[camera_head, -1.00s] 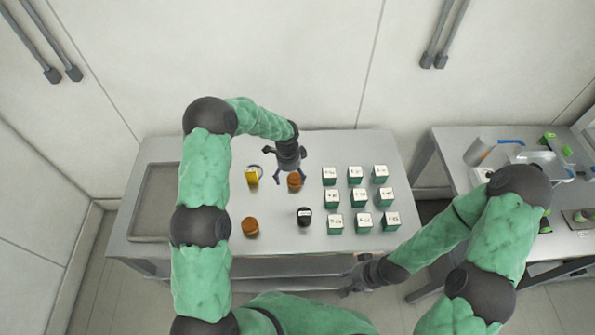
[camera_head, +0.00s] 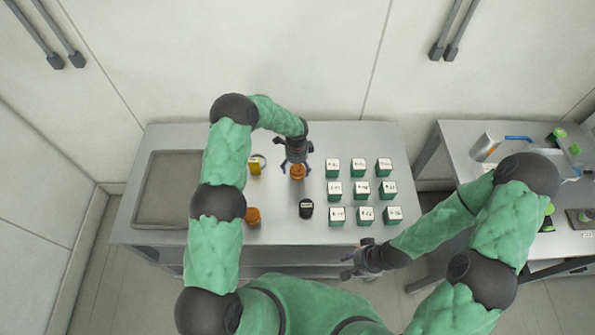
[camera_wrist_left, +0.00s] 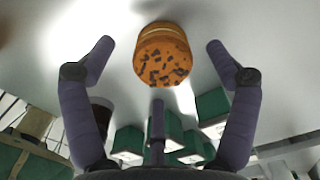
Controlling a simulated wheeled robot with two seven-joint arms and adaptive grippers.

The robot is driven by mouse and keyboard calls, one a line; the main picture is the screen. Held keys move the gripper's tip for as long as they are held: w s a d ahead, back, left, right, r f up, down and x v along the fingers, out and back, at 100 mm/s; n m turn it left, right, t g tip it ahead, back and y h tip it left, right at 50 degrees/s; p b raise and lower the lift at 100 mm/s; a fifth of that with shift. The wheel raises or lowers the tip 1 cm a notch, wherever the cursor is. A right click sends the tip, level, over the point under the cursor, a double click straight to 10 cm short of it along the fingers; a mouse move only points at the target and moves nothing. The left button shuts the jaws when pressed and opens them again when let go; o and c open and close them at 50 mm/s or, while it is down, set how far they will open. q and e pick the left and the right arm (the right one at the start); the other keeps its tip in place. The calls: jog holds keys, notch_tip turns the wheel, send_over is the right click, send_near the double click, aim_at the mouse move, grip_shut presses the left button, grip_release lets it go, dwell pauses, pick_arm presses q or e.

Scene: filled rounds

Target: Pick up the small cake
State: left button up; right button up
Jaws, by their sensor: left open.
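A small round orange-brown cake with dark flecks on top (camera_head: 297,172) stands on the grey table, left of the green boxes. It also shows in the left wrist view (camera_wrist_left: 163,56), at the top middle between the fingers. My left gripper (camera_head: 296,165) is over the cake, with its fingers spread around it and no contact visible. It is open in the left wrist view (camera_wrist_left: 160,65). A second orange-brown round item (camera_head: 253,216) stands nearer the front, partly hidden by my left arm. My right gripper (camera_head: 350,268) is empty-looking beyond the table's front edge; its fingers are unclear.
Several green boxes with white labelled tops (camera_head: 361,188) stand in rows to the right. A black jar (camera_head: 306,209) is in front of the cake. A yellow item (camera_head: 254,167) is to its left. A sink or recessed tray (camera_head: 172,229) is at far left.

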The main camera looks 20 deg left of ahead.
pick_arm(q)
jog(key=shift+w+f, duration=0.1)
jog(key=shift+f, duration=1.35)
jog(key=shift+d, duration=0.1)
jog(key=c, duration=0.8)
jog(key=shift+c, duration=0.3)
jog(key=shift+r, duration=0.1)
